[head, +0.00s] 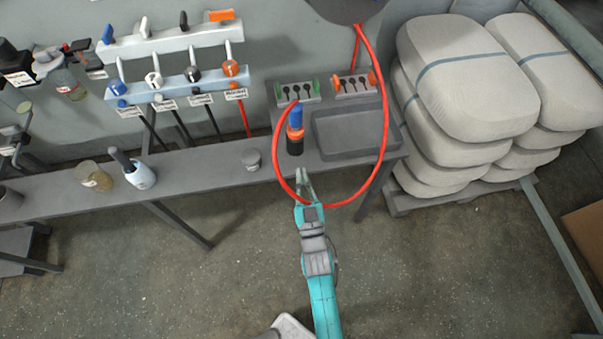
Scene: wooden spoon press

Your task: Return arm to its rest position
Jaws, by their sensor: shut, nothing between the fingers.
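My gripper (306,186) is at the end of my teal arm, which reaches up from the bottom middle of the head view. The gripper is shut and empty, just in front of the bench's front edge. A black, orange and blue upright tool (295,131) stands on the bench just beyond the fingertips, apart from them. A red hose (377,81) loops from above, around past the gripper's right side and up to the tool. The wooden spoon press cannot be made out.
The grey bench (212,163) bears a shallow dark tray (345,131), a jar (93,176), a mortar (139,174) and a small grey pot (251,159). Stacked white sacks (468,75) stand on a pallet at the right. Labelled levers (154,80) hang on the wall. The floor in front is clear.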

